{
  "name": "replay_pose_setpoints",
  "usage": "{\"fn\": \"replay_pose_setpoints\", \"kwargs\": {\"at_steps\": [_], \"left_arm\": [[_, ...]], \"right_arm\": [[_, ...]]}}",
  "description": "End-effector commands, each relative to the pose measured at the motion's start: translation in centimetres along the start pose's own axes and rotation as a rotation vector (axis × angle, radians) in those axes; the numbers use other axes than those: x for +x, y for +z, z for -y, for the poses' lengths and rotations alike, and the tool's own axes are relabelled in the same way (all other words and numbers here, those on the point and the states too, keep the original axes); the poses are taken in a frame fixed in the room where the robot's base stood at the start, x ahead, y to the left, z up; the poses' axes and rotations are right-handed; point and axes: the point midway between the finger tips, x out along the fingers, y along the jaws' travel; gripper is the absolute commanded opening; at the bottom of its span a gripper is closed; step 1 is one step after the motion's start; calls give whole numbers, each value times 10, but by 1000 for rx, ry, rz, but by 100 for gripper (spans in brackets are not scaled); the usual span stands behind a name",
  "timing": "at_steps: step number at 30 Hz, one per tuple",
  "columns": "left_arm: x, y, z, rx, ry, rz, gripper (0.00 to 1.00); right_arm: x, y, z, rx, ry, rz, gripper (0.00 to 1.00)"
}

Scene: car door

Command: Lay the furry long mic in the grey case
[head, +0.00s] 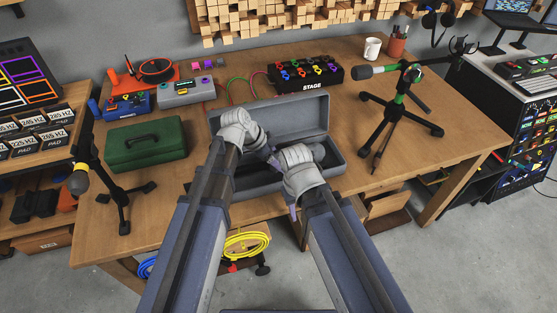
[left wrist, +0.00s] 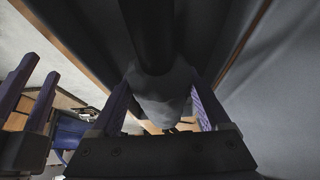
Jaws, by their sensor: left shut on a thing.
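The grey case (head: 337,165) lies open on the workbench, its lid (head: 290,116) raised at the back. My left gripper (head: 264,151) is over the left part of the case, its fingers mostly hidden by its wrist. In the left wrist view its purple fingers (left wrist: 163,104) are shut on a grey, dark-shafted thing, which looks like the furry long mic (left wrist: 160,88). In the head view my arms hide most of it, so I cannot tell whether it touches the case. My right gripper (head: 284,186) is at the case's front, open and empty, its fingers apart.
A green box (head: 146,143) stands left of the case. A tripod stand (head: 402,105) with a dark grey mic is on the right; another stand (head: 119,195) is at front left. A STAGE pedal box (head: 305,75) is behind. The bench right of the case is partly free.

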Motion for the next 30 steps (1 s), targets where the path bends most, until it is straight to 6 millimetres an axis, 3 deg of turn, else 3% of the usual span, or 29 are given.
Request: {"fn": "replay_pose_setpoints", "kwargs": {"at_steps": [1, 6, 19, 30], "left_arm": [[0, 0, 0, 0, 0, 0, 81], [0, 0, 0, 0, 0, 0, 100], [-8, -1, 0, 0, 0, 0, 100], [-55, -3, 0, -1, -1, 0, 100]], "right_arm": [[0, 0, 0, 0, 0, 0, 38], [0, 0, 0, 0, 0, 0, 38], [-7, 0, -1, 0, 0, 0, 38], [-48, 3, -5, 1, 0, 0, 38]]}}
